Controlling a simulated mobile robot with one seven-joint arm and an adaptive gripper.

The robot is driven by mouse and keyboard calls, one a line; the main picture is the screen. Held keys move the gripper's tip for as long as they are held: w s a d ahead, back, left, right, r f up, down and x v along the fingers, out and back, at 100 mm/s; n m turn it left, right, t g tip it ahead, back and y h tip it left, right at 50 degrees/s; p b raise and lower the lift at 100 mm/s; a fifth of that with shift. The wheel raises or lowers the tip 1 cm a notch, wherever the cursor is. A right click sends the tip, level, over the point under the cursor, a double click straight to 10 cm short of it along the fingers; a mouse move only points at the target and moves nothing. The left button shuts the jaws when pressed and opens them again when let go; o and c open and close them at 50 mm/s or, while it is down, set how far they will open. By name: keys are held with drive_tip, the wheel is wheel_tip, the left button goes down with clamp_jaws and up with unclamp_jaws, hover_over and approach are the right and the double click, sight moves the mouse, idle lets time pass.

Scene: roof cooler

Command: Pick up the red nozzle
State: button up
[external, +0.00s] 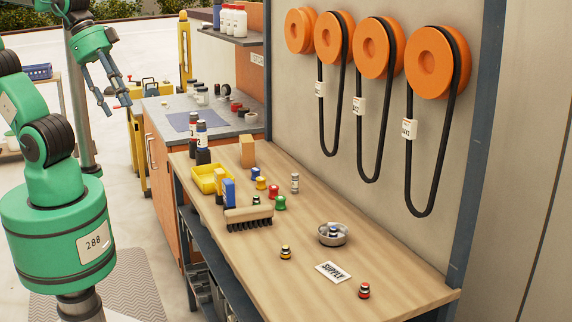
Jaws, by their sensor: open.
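Small coloured nozzles stand on the wooden workbench (319,240). A red nozzle (274,191) stands near the middle of the group, close to a green one (280,203) and a yellow one (261,183). Another small piece with a red part (364,291) stands alone at the bench's near right end. My gripper (116,106) is open and empty at the upper left, raised in the air, well apart from the nozzles.
A brush (248,218), blue-and-yellow pieces and a yellow tray (208,180) stand left of the nozzles. A metal bowl (332,239) holds a small piece.

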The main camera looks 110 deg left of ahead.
drive_tip(key=shift+r, duration=0.1)
idle(0.5)
drive_tip(key=w+r+m+p, duration=0.1)
drive_tip(key=w+r, duration=0.3)
drive_tip(key=w, duration=0.5)
drive_tip(key=m+g+p, duration=0.6)
drive_tip(key=m, duration=0.3)
hover_over(365, 284)
wheel_tip(365, 284, down, 31)
drive_tip(key=shift+f, duration=0.45)
drive_tip(key=shift+f, duration=4.3)
